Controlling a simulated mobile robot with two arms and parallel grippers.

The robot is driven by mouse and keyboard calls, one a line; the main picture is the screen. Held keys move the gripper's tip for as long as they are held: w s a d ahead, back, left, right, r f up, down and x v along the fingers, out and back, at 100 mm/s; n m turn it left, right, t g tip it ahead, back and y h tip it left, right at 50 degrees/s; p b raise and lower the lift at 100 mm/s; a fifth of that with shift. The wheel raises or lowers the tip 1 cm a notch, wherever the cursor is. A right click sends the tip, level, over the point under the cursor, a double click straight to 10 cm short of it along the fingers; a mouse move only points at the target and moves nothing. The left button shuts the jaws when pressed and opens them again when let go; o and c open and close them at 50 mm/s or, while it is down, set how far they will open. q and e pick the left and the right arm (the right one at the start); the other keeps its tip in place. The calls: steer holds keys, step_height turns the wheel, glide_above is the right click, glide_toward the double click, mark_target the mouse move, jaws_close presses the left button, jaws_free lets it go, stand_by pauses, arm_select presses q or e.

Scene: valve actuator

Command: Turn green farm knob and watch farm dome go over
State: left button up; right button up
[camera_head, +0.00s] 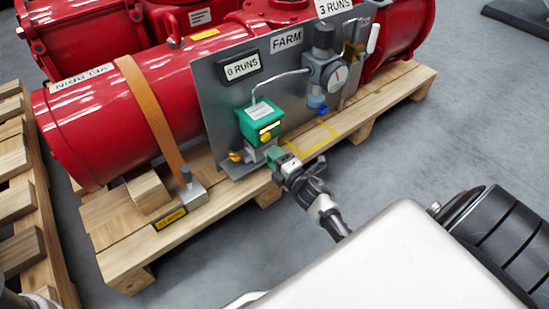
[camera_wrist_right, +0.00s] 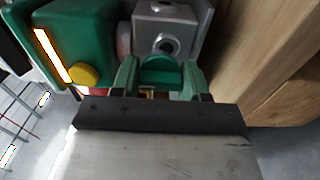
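The FARM panel (camera_head: 215,105) stands upright on the pallet beside a red actuator cylinder. A green box (camera_head: 260,120) with a yellow button is mounted low on it; the box also shows in the right wrist view (camera_wrist_right: 85,35). My right gripper (camera_head: 275,157) is at the metal block under this box. In the right wrist view its green fingertips (camera_wrist_right: 160,80) sit on both sides of a green knob (camera_wrist_right: 160,70), and no clear gap shows between them. In the head view the gripper hides most of the knob. I cannot make out the farm dome for certain. My left gripper is out of view.
A gauge (camera_head: 335,75) with a regulator sits right of the green box. The wooden pallet (camera_head: 115,235) carries the red cylinders (camera_head: 95,115). A metal fitting (camera_head: 186,192) stands near its front edge. Grey floor (camera_head: 455,120) is free on the right.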

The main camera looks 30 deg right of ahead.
steer(key=shift+c, duration=0.8)
